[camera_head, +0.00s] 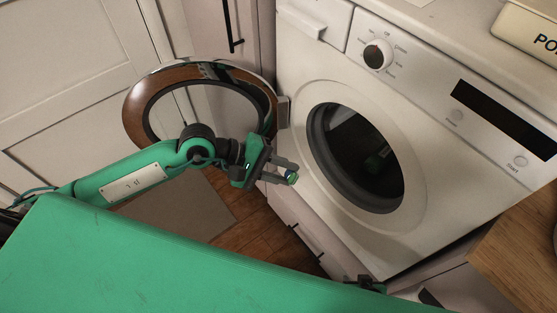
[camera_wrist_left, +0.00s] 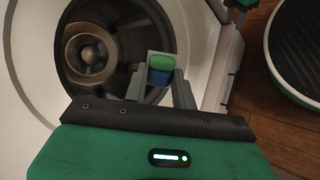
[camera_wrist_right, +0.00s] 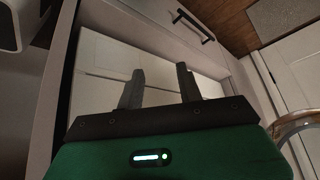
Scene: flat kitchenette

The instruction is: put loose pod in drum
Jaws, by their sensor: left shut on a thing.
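The pod, green and blue, is held between the fingertips of my left gripper (camera_head: 286,172). In the left wrist view the pod (camera_wrist_left: 160,62) shows a green top and a blue side, with a finger on each side. In the head view it is just left of the washing machine's round opening. The drum (camera_head: 355,150) is dark inside, and its opening faces my left gripper. The left wrist view shows the drum (camera_wrist_left: 112,40) behind the pod. The pod appears outside it. My right gripper (camera_wrist_right: 160,72) is open and empty, low by a cabinet front.
The round washer door (camera_head: 137,105) stands open to the left, behind my left gripper. A box lettered "PO" (camera_head: 530,30) sits on the worktop at upper right. A wooden surface (camera_head: 520,240) is at lower right. A grey mat (camera_head: 180,210) lies on the floor.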

